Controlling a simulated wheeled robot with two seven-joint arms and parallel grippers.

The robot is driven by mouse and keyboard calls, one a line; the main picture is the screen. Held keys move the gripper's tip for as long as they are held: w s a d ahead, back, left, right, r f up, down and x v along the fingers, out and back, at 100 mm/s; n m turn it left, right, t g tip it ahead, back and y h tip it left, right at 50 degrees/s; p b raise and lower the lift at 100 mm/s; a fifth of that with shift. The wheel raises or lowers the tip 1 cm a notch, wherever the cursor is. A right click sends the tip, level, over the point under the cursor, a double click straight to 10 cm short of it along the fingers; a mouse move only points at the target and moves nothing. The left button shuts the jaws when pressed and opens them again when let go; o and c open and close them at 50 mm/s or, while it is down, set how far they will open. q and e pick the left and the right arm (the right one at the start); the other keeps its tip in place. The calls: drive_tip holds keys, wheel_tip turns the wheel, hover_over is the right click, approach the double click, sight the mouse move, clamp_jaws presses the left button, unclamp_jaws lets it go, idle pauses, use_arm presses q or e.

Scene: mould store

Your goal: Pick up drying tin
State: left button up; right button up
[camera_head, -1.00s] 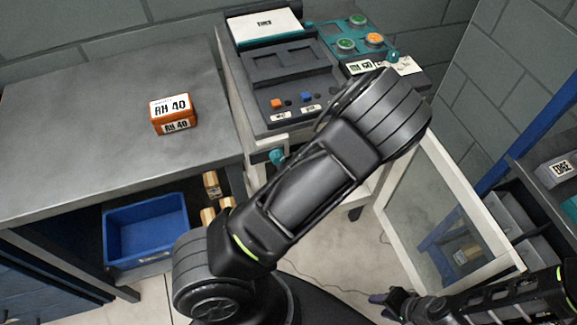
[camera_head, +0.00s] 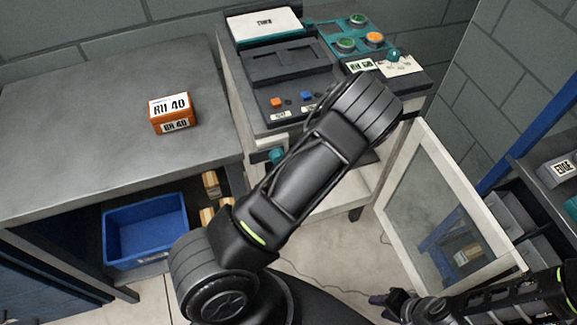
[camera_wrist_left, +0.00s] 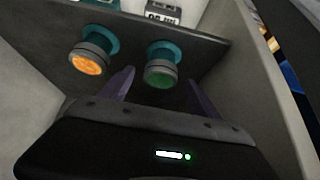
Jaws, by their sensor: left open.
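In the left wrist view, two short grey round tins on teal discs stand on a dark shelf: one with an orange face (camera_wrist_left: 89,61) at left, one with a green face (camera_wrist_left: 160,70) at centre. No label shows which is the drying tin. My left gripper (camera_wrist_left: 160,84) is open, its fingers on either side of the green-faced tin; I cannot tell whether they touch it. In the head view my left arm hides this gripper. My right gripper (camera_head: 390,303) is low at right, away from the cabinet; its jaw gap is unclear.
An orange RH 40 box (camera_head: 172,112) sits on the grey table (camera_head: 80,120). A blue bin (camera_head: 146,230) is below. The cabinet's glass door (camera_head: 440,210) stands open at right. A pale wall (camera_wrist_left: 270,90) runs close to the left gripper's right side.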

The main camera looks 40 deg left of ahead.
use_arm(q)
drive_tip(key=shift+f, duration=0.1)
drive_tip(key=shift+c, duration=0.3)
drive_tip(key=c, duration=1.4)
